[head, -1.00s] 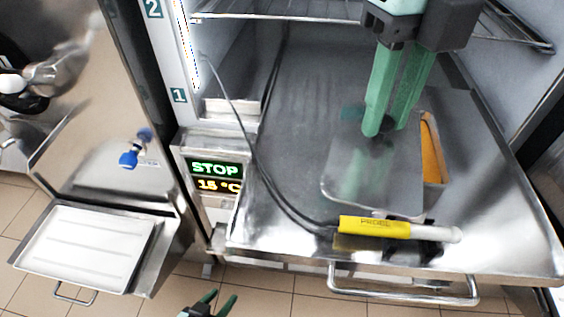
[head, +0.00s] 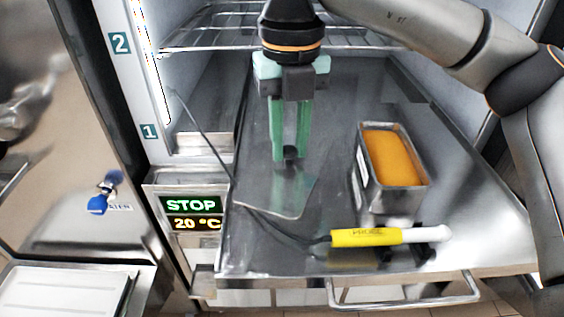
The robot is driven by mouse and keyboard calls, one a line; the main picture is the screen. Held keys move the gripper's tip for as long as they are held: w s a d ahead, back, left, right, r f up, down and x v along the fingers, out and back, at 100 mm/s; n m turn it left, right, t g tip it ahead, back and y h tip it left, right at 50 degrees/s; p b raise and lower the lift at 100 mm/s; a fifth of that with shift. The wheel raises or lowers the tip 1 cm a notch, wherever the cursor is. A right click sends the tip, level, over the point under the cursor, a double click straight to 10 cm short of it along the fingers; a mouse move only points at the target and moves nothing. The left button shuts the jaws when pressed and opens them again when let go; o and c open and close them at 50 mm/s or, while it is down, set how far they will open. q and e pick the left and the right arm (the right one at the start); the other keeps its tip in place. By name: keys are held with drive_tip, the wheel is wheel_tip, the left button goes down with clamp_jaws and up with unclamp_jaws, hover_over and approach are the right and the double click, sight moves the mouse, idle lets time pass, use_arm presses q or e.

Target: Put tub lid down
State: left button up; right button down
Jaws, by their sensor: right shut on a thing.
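My right gripper (head: 289,155) points down over the pulled-out metal shelf and is shut on the tub lid (head: 278,193). The lid is a thin grey metal sheet, and its front corner reaches near the probe cable. I cannot tell whether the lid touches the shelf. The open metal tub (head: 393,199) stands to the right of the lid, apart from it, with orange contents (head: 391,157) showing. My left gripper is not in view.
A yellow probe (head: 367,237) with a white end lies in front of the tub; its dark cable (head: 221,165) runs to the cabinet's left wall. The metal shelf (head: 465,215) is clear right of the tub. A wire rack (head: 215,38) is above. A STOP display (head: 192,206) is at left.

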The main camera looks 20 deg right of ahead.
sight(285, 141)
drive_tip(key=w+f, duration=0.3)
drive_tip(key=f, duration=0.1)
drive_tip(key=w+d+f, duration=0.1)
drive_tip(key=w, duration=0.1)
drive_tip(key=shift+w+f, duration=0.3)
drive_tip(key=shift+f, duration=0.1)
drive_tip(key=f, duration=0.3)
drive_tip(key=shift+w+d+f, duration=0.15)
drive_tip(key=shift+w, duration=0.1)
drive_tip(key=shift+f, duration=0.2)
drive_tip(key=shift+f, duration=0.1)
drive_tip(key=shift+f, duration=0.15)
drive_tip(key=c, duration=0.7)
unclamp_jaws()
wheel_tip(285, 141, up, 13)
drive_tip(key=shift+f+p, duration=0.2)
drive_tip(key=shift+p, duration=0.25)
drive_tip(key=shift+f, duration=0.1)
